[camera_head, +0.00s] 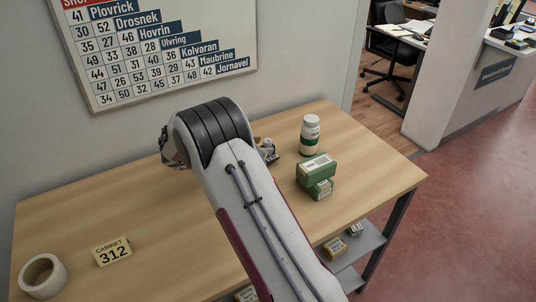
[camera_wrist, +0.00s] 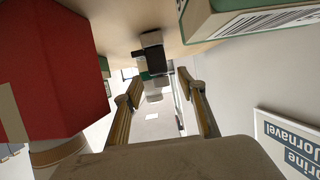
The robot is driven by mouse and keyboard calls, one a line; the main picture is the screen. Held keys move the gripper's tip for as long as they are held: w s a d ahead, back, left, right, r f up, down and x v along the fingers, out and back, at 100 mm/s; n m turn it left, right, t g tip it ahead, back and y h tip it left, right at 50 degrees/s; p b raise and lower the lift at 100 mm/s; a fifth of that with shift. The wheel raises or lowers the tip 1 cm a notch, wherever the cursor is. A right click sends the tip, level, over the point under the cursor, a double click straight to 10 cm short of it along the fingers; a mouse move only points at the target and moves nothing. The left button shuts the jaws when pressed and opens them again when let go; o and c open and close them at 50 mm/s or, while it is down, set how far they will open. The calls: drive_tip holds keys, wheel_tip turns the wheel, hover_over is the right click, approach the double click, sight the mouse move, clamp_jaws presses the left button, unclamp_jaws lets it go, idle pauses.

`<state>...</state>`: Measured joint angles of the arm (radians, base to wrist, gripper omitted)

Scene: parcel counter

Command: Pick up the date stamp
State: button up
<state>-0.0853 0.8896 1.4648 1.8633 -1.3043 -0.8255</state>
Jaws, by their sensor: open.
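A small dark thing that looks like the date stamp (camera_wrist: 152,42) stands on the tabletop in the wrist view, which is seen upside down. It has black and grey parts and lies just beyond the fingertips, roughly in line with the gap. My gripper (camera_wrist: 160,80) is open, with a finger on each side and nothing held between them. In the head view my arm hides the gripper. A small dark and grey thing (camera_head: 268,150) shows beside my arm there and may be the same stamp, partly hidden.
Green cartons (camera_head: 317,172) and a white bottle (camera_head: 310,134) stand right of my arm. A green carton (camera_wrist: 245,18) is close at the wrist view's upper right; a large red thing (camera_wrist: 60,70) is close at left. A tape roll (camera_head: 43,276) and yellow sign (camera_head: 112,251) are at left.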

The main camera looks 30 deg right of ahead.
sight(265, 146)
drive_tip(key=shift+f+x, duration=0.15)
drive_tip(key=shift+x, duration=0.65)
drive_tip(key=shift+f+x, duration=0.15)
drive_tip(key=shift+x, duration=0.7)
drive_tip(key=shift+a, duration=0.15)
clamp_jaws()
